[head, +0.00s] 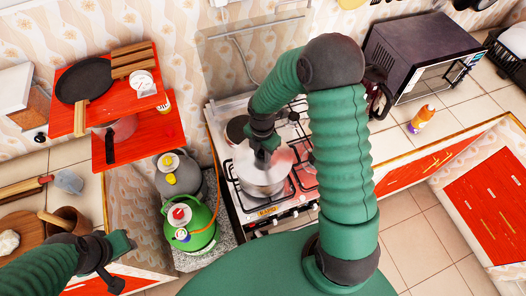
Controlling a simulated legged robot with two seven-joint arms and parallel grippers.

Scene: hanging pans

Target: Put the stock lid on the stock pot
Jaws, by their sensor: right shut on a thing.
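The silvery stock pot (262,188) stands on the stove at the centre of the head view. The shiny stock lid (247,160) is at the pot's top, partly covered by my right gripper. I cannot tell whether the lid rests on the rim or is just above it. My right gripper (262,157) points down from above and is shut on the lid, with the grip itself mostly hidden. My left gripper (116,262) is at the lower left, away from the pot and lid. Its jaw opening is not clear.
The white stove (226,110) has black grates and another dark pan (237,129) behind the pot. Green (196,228) and grey (180,178) gas cylinders stand left of it. Red shelves (103,75) hold pans.

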